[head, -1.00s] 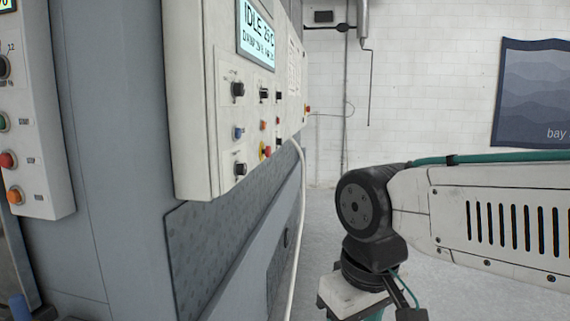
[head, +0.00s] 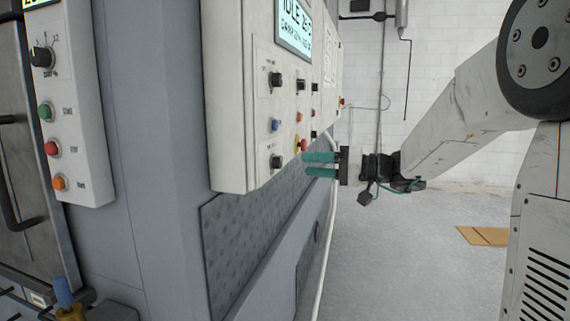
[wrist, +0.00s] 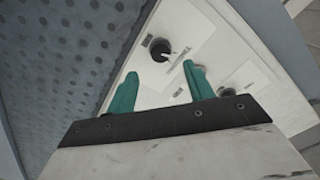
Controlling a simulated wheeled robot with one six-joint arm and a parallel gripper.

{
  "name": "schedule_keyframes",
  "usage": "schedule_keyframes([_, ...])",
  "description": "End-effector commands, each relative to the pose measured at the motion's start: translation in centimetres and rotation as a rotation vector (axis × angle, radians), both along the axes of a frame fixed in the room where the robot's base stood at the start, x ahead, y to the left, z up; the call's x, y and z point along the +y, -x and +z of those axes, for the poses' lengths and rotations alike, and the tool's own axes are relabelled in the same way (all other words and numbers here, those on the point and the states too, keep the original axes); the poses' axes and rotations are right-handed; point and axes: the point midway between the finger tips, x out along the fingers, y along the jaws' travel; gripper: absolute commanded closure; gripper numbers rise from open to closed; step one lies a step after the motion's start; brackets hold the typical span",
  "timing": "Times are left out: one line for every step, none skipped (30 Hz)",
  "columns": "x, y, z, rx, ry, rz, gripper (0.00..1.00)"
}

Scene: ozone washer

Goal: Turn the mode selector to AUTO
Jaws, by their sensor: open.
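The white control panel (head: 237,100) carries several black rotary knobs. An upper-left knob (head: 275,79), an upper-right knob (head: 300,84) and a lower-left knob (head: 276,161) show in the head view. Their labels are too small to read, so I cannot tell which is the mode selector. My gripper (head: 306,165) is open and empty, its green fingers pointing left at the panel's lower part, right of the lower-left knob. In the wrist view, a black knob with a pale pointer (wrist: 160,49) appears beyond the gap between the fingertips (wrist: 162,75), apart from them.
A blue button (head: 275,125) and a red-and-yellow button (head: 301,145) sit near the knobs. A display reading IDLE (head: 296,22) is above. A second panel (head: 85,110) with a knob and buttons stands left. Open floor (head: 400,260) lies to the right.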

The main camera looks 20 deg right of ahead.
Motion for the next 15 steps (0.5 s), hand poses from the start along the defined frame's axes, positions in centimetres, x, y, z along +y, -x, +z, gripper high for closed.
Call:
schedule_keyframes([0.3, -0.4, 0.1, -0.006, -0.003, -0.003, 0.48])
schedule_keyframes([0.6, -0.6, 0.1, -0.007, -0.003, -0.003, 0.48])
schedule_keyframes([1.1, -0.9, 0.1, -0.008, -0.002, -0.002, 0.48])
schedule_keyframes([1.6, -1.1, 0.1, -0.007, -0.003, 0.000, 0.48])
schedule_keyframes([2.0, -1.4, 0.1, -0.006, -0.003, -0.001, 0.48])
schedule_keyframes([2.6, -1.8, 0.1, -0.006, -0.003, 0.000, 0.48])
schedule_keyframes([3.0, -2.1, 0.0, -0.005, -0.002, 0.001, 0.48])
schedule_keyframes([3.4, -2.4, 0.0, -0.005, -0.002, 0.000, 0.48])
schedule_keyframes([3.9, -2.7, 0.0, -0.004, -0.003, 0.001, 0.48])
schedule_keyframes([4.3, -3.0, 0.0, -0.004, -0.003, 0.001, 0.48])
schedule_keyframes([4.6, -3.2, 0.0, -0.004, -0.003, -0.001, 0.48])
schedule_keyframes([5.0, -3.5, 0.0, -0.005, -0.002, 0.000, 0.48])
schedule_keyframes([5.3, -3.7, 0.0, -0.005, -0.002, 0.000, 0.48])
schedule_keyframes([5.5, -3.8, 0.1, -0.004, -0.001, -0.001, 0.48])
schedule_keyframes([5.7, -4.0, 0.1, -0.005, -0.002, -0.001, 0.48])
